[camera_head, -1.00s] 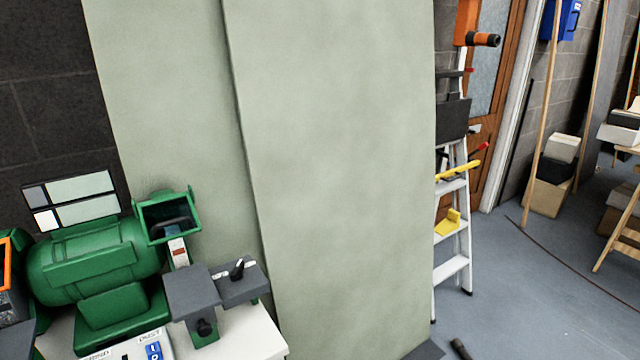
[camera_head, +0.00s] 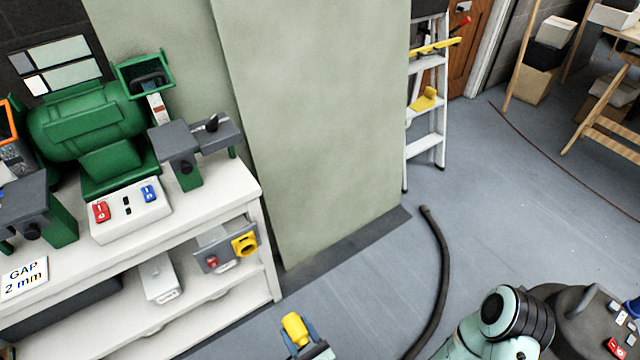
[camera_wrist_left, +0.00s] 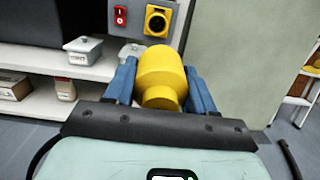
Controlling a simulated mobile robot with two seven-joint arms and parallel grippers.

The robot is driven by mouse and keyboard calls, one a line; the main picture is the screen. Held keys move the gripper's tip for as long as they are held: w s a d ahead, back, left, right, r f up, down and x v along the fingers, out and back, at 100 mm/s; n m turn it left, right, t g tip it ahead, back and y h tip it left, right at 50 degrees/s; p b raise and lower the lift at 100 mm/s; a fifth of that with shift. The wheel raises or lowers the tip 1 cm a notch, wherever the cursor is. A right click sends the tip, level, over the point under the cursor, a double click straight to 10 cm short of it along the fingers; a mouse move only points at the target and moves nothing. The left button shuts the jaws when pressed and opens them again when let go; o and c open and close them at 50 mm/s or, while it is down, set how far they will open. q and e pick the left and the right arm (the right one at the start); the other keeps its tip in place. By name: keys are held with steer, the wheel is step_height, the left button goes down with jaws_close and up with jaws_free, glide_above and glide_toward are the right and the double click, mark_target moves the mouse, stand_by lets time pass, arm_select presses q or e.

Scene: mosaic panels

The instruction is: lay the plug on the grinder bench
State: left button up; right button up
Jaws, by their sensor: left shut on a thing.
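The yellow plug (camera_head: 295,329) is held upright between the blue fingers of my left gripper (camera_head: 303,335), low at the bottom middle of the head view. In the left wrist view the plug (camera_wrist_left: 161,78) sits between both fingers of the left gripper (camera_wrist_left: 161,88), which is shut on it. The white grinder bench (camera_head: 217,204) stands at the left of the head view, with the green grinder (camera_head: 95,130) on top. The plug is apart from the bench, in front of its right end. My right gripper is not in view.
A switch box with a yellow socket (camera_head: 245,244) hangs at the bench's right front. A white switch panel (camera_head: 130,212) takes up some benchtop; the right front corner is bare. A black hose (camera_head: 441,270) lies on the floor, and a ladder (camera_head: 428,120) stands behind.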

arm_select(q)
steer(key=w+a+r+m+t+h+p, duration=0.1)
steer(key=w+a+r+m+h+p, duration=0.1)
steer(key=r, duration=0.6)
steer(key=w+a+r+m+t+h+p, duration=0.1)
steer(key=w+a+r+h+p, duration=0.3)
steer(key=r+p, duration=0.4)
steer(key=w+a+r+m+t+h+p, duration=0.1)
steer(key=w+a+r+m+h+p, duration=0.2)
steer(key=r, duration=0.6)
steer(key=w+a+h+p, duration=0.1)
steer(key=a+p, duration=0.1)
steer(key=shift+w+a+m, duration=0.3)
steer(key=shift+w+a, duration=0.1)
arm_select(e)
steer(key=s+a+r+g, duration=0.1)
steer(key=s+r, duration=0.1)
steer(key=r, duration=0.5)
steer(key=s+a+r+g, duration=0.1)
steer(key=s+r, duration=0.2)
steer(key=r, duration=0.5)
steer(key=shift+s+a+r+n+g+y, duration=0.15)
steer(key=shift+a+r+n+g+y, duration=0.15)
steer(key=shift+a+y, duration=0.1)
